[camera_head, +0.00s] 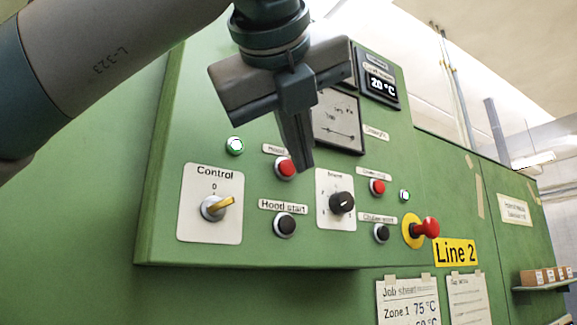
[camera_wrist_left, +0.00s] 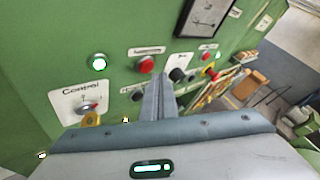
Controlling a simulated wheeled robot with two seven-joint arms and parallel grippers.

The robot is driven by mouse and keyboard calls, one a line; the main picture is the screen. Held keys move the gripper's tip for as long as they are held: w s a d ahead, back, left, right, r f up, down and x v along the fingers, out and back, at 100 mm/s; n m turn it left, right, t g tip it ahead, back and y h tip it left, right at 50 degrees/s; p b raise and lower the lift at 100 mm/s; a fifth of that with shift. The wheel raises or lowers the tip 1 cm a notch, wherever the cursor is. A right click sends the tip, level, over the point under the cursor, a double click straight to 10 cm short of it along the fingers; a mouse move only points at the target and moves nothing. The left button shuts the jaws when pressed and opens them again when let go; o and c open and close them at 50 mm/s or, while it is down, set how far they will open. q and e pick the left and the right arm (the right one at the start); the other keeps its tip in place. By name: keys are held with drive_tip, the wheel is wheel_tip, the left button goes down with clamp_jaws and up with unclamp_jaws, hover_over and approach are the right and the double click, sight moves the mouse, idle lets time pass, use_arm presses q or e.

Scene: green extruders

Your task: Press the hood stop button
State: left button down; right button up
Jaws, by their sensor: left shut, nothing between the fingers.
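The red hood stop button (camera_head: 285,168) sits on the green control panel (camera_head: 160,215), above the black "Hood start" button (camera_head: 284,225). The label above the red button is partly covered by my gripper. My left gripper (camera_head: 303,168) is shut and empty, its fingers pointing down just right of the red button in the head view. In the left wrist view, the red button (camera_wrist_left: 146,65) shows whole, up and left of the shut fingertips (camera_wrist_left: 160,82). I cannot tell how far the tips are from the panel. My right gripper is out of view.
Close by are the control switch (camera_head: 214,207), a black rotary knob (camera_head: 342,202), a second red button (camera_head: 377,187) and a red emergency knob (camera_head: 428,228) on yellow. A gauge (camera_head: 338,122) is behind my gripper. A green light (camera_head: 234,146) glows at left.

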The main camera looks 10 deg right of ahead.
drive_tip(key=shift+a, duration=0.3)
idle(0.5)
use_arm(q)
drive_tip(key=shift+w+a+b, duration=0.15)
drive_tip(key=shift+w+b, duration=0.15)
drive_tip(key=shift+w, duration=0.1)
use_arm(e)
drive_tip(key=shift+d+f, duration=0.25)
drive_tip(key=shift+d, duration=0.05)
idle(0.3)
use_arm(q)
drive_tip(key=shift+w+a, duration=0.15)
drive_tip(key=shift+w, duration=0.2)
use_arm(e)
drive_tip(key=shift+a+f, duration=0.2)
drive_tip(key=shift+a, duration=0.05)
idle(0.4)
use_arm(q)
drive_tip(key=shift+s, duration=0.1)
idle(0.4)
drive_tip(key=shift+s+d+b, duration=0.25)
drive_tip(key=shift+s+b, duration=0.3)
drive_tip(key=shift+s, duration=0.1)
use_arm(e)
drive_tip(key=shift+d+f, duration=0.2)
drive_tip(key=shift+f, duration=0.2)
